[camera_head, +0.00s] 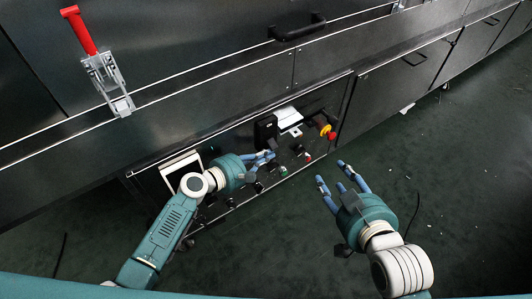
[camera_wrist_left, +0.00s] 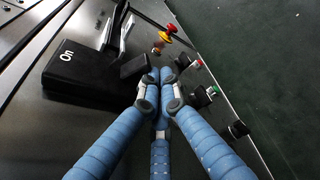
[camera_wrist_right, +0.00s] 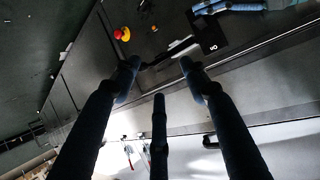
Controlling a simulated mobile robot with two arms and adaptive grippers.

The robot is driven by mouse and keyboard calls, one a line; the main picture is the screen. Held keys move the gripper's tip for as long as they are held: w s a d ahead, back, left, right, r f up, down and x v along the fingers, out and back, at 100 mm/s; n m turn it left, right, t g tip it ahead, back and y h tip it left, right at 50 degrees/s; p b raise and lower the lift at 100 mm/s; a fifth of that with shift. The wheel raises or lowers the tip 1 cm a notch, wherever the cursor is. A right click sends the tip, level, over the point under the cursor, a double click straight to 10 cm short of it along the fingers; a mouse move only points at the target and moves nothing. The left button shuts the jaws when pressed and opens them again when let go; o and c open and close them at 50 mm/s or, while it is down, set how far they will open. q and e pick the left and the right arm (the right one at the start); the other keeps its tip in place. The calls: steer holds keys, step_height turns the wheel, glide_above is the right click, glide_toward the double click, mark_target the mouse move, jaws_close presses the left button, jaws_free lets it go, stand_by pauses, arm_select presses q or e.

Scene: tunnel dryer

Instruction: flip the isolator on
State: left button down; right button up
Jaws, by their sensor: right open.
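A red knob on a yellow base, which looks like the isolator (camera_head: 327,131), is at the right end of the dark control panel (camera_head: 225,205). It also shows in the left wrist view (camera_wrist_left: 170,33) and in the right wrist view (camera_wrist_right: 121,34). Its on or off position cannot be read. My left gripper (camera_head: 270,156) is over the panel, left of the knob and apart from it. In the left wrist view its fingertips (camera_wrist_left: 160,77) are together, with nothing clearly held. My right gripper (camera_head: 331,171) is open and empty, in front of the panel below the knob.
A black box (camera_head: 265,130) juts from the panel near my left fingers. Small buttons and a screen (camera_head: 181,172) share the panel. A red-handled toggle clamp (camera_head: 79,30) stands upper left. Open floor (camera_head: 430,180) lies right.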

steer(key=s+d+f+g+h+p, duration=0.1)
steer(key=s+d+f+g+p, duration=0.25)
steer(key=s, duration=0.45)
steer(key=s+d+f+g+h+p, duration=0.1)
steer(key=s+d+f+g+p, duration=0.1)
steer(key=s+f+g, duration=0.45)
arm_select(q)
steer(key=r+n+g+p, duration=0.1)
steer(key=n, duration=0.1)
steer(key=s+d+r+n+g+h, duration=0.1)
steer(key=shift+s+r+n+p, duration=0.1)
steer(key=shift+r+n+p, duration=0.1)
steer(key=shift+n+p, duration=0.2)
arm_select(e)
steer(key=shift+t, duration=0.4)
steer(key=f, duration=0.5)
steer(key=shift+s+a+f, duration=0.2)
steer(key=shift+s+f, duration=0.05)
arm_select(q)
steer(key=shift+r+p, duration=0.75)
steer(key=shift+p, duration=0.05)
arm_select(e)
step_height(320, 180, down, 6)
steer(key=shift+s, duration=0.3)
